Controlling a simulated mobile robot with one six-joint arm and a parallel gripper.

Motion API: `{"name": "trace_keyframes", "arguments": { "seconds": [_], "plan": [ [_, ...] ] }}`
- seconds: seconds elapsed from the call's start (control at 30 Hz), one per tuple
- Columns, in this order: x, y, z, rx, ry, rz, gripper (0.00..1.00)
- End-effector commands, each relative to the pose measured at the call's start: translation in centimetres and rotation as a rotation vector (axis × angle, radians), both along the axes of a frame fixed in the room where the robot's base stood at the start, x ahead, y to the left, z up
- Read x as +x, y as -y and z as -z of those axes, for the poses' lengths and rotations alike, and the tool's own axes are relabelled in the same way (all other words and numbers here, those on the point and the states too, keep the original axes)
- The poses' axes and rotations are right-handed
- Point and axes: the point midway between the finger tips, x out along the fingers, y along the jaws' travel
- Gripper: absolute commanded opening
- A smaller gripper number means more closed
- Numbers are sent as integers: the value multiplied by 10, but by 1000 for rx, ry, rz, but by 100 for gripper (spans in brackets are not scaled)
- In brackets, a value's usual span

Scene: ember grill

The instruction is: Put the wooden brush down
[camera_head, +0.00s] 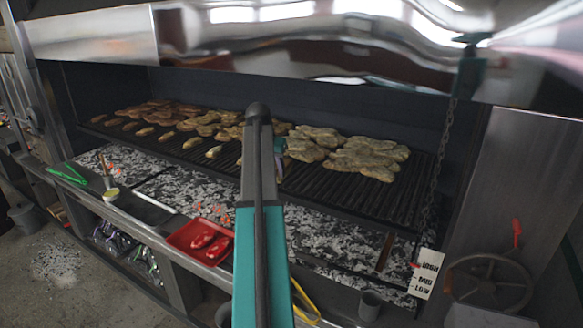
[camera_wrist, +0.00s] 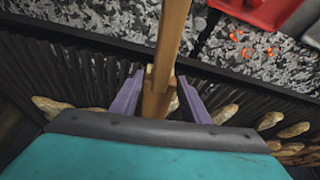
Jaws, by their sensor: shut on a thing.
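The wooden brush (camera_wrist: 172,40) shows in the wrist view as a straight brown wooden handle that runs from between my fingers up past the top edge. Its bristles cannot be made out. My gripper (camera_wrist: 158,88) has purple fingers, one on each side of the wood, and is shut on it. Below the handle lie the dark grill bars and, further up, the coals. In the head view my gripper (camera_head: 279,158) is mostly hidden behind my own arm, above the grate near the food. The brush is not clearly seen there.
Grilled pieces (camera_head: 370,155) cover the back of the grate (camera_head: 400,200). Glowing coals lie in front. A red tray (camera_head: 183,238) with red items sits on the front ledge. Green tongs (camera_head: 67,174), yellow tongs (camera_head: 305,300) and a hand wheel (camera_head: 487,284) are nearby. The grate's front right is bare.

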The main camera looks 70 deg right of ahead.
Motion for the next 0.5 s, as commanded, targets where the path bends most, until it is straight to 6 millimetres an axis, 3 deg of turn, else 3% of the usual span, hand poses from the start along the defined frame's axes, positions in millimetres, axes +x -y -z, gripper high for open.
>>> {"name": "trace_keyframes", "arguments": {
  "seconds": [0.1,0.5],
  "plan": [
    [41,-31,9,0,0,-85,18],
    [155,-139,30,3,0,-360,18]
  ]
}}
